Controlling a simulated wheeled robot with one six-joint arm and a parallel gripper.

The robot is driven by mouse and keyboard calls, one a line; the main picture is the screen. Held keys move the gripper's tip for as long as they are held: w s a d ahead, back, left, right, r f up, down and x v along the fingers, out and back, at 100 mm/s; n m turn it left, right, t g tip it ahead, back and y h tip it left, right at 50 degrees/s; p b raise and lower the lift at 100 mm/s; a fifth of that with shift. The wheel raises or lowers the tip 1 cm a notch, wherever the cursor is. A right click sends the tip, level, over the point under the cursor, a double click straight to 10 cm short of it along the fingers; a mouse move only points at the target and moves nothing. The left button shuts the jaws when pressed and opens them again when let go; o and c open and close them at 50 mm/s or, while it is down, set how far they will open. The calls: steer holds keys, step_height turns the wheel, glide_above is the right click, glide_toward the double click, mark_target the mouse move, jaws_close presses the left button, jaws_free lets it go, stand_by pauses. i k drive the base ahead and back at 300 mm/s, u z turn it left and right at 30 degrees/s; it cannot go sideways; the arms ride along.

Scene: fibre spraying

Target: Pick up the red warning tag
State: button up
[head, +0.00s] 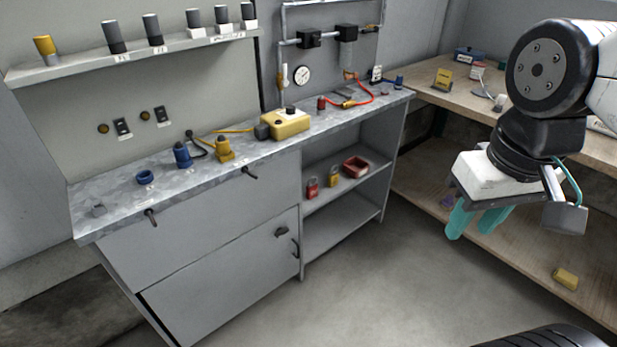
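I cannot make out for sure which red thing is the warning tag. A small upright red piece with a pale mark (313,188) stands on the grey cabinet's open shelf; it looks like a padlock or a tag. A similar yellow piece (333,177) stands beside it. My gripper (469,237) hangs at the right with its two teal fingers pointing down and apart. It is empty, well to the right of the shelf and in front of the wooden bench.
A red tray (356,167) sits on the same shelf. The grey worktop (110,205) holds a yellow box (286,124), blue and yellow fittings and a red hose (362,98). The wooden bench (430,95) runs along the right. A yellow block (565,278) lies on its lower shelf. The floor between is clear.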

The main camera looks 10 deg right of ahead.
mark_target(311, 190)
steer(key=z, duration=0.55)
steer(key=i, duration=1.15)
steer(key=z, duration=0.1)
